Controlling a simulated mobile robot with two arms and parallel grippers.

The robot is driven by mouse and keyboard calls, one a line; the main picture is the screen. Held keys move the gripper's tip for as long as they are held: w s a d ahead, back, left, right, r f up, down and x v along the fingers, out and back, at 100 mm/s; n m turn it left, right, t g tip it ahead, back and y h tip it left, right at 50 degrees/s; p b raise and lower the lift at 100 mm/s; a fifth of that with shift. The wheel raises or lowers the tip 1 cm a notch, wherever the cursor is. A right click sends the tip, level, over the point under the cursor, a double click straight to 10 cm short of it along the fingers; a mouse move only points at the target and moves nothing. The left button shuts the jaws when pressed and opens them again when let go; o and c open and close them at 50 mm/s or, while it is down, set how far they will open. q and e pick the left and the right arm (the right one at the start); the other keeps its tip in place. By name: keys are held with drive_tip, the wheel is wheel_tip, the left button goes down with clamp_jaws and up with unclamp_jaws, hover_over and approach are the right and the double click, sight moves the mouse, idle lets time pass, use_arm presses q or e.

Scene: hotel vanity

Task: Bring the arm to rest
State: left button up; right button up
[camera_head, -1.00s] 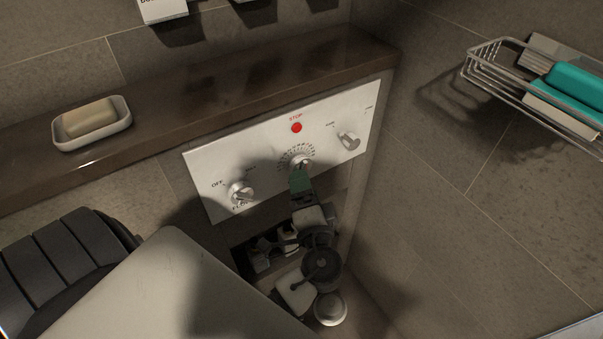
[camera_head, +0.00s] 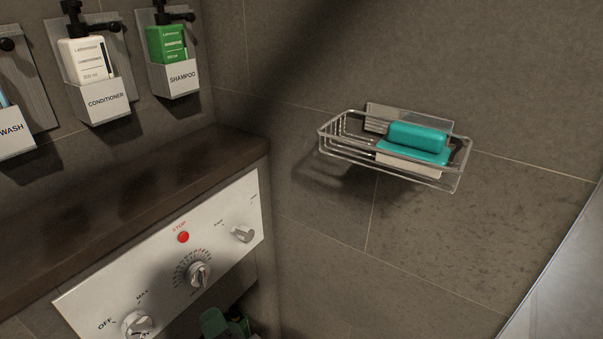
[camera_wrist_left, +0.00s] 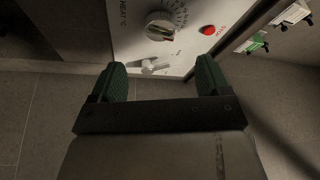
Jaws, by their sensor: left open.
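My left gripper (camera_head: 226,322) shows only in part at the bottom edge of the head view, below the right part of the white control panel (camera_head: 105,292). In the left wrist view my left gripper (camera_wrist_left: 160,80) has two green fingertips spread wide with nothing between them. Beyond them are the panel's round dial (camera_wrist_left: 160,28) and a lever-like knob (camera_wrist_left: 152,66); the gripper appears apart from both. My right gripper is not in view.
The panel carries a red STOP button (camera_head: 183,237), a central dial (camera_head: 198,274) and two other knobs. A dark ledge (camera_head: 120,195) runs above it. Conditioner (camera_head: 85,65) and shampoo (camera_head: 167,45) bottles hang above. A wire basket (camera_head: 330,140) with teal items (camera_head: 418,136) is on the right wall.

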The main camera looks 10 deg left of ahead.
use_arm(q)
drive_tip(key=s+d+f+m+g+h+p, duration=0.1)
drive_tip(key=f+m+g+h, duration=0.15)
drive_tip(key=f, duration=0.75)
drive_tip(key=s+d+f+m+g+h+p, duration=0.15)
drive_tip(key=f+h, duration=0.25)
drive_tip(key=f, duration=0.5)
drive_tip(key=s+f+m+g+h+p, duration=0.1)
drive_tip(key=f+h+p, duration=0.15)
drive_tip(key=f, duration=0.75)
drive_tip(key=s+a+f+n+g+h+p, duration=0.1)
drive_tip(key=s+f+n+g, duration=0.1)
drive_tip(key=s+f, duration=0.3)
drive_tip(key=s+a+f+n+g+h+p, duration=0.1)
drive_tip(key=s+f, duration=0.4)
drive_tip(key=s, duration=0.7)
drive_tip(key=s+a+f+n+g+h+p, duration=0.1)
drive_tip(key=s+a+f+n+g+h, duration=0.2)
drive_tip(key=s, duration=0.6)
wheel_tip(320, 180, down, 2)
drive_tip(key=shift+f+n+g, duration=0.2)
drive_tip(key=shift+n+g, duration=0.5)
drive_tip(key=shift+n, duration=0.3)
drive_tip(key=shift+s+a, duration=0.1)
drive_tip(key=shift+s, duration=0.1)
